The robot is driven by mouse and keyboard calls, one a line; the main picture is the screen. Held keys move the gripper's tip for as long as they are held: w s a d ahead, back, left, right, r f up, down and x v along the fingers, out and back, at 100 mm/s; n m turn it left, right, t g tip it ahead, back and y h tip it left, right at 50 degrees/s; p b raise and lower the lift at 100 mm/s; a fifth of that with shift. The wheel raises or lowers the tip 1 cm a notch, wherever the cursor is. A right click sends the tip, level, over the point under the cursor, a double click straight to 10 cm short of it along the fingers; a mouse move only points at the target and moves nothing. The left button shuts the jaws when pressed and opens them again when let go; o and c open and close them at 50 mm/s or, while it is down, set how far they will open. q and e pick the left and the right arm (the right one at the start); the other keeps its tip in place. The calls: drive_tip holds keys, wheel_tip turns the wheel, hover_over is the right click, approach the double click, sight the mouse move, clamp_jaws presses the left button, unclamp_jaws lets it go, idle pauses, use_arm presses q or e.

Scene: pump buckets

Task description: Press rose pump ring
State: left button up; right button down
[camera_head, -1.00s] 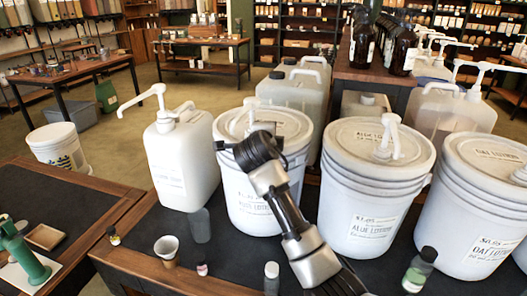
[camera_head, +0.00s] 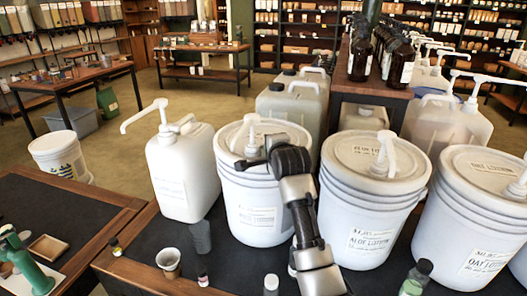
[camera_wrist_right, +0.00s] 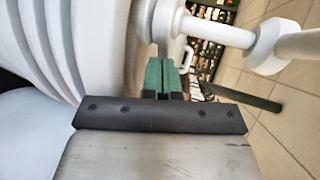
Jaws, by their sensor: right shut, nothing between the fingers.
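A white bucket (camera_head: 235,205) with a white pump (camera_head: 250,138) on its lid stands partly behind my right arm. Its label is too small to read, so I cannot tell whether it is the rose one. My right gripper (camera_wrist_right: 161,75) has green fingers, shut and empty. In the right wrist view, white ridged bucket walls (camera_wrist_right: 45,45) are at the left, and a white pump stem and collar (camera_wrist_right: 215,30) cross above and beyond the fingertips. I see no clear contact. In the head view the gripper is at the bucket's lid, largely hidden by the wrist. My left gripper is out of view.
A white jug with a pump (camera_head: 183,175) stands left of the bucket. An aloe lotion bucket (camera_head: 372,200) and an oat lotion bucket (camera_head: 480,220) stand to the right. A grey bottle (camera_head: 200,237) and a small cup (camera_head: 169,262) are in front, on the dark tabletop.

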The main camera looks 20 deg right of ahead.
idle(0.6)
drive_tip(key=shift+s+a+p, duration=0.25)
drive_tip(key=shift+a+p, duration=0.2)
drive_tip(key=shift+a, duration=0.3)
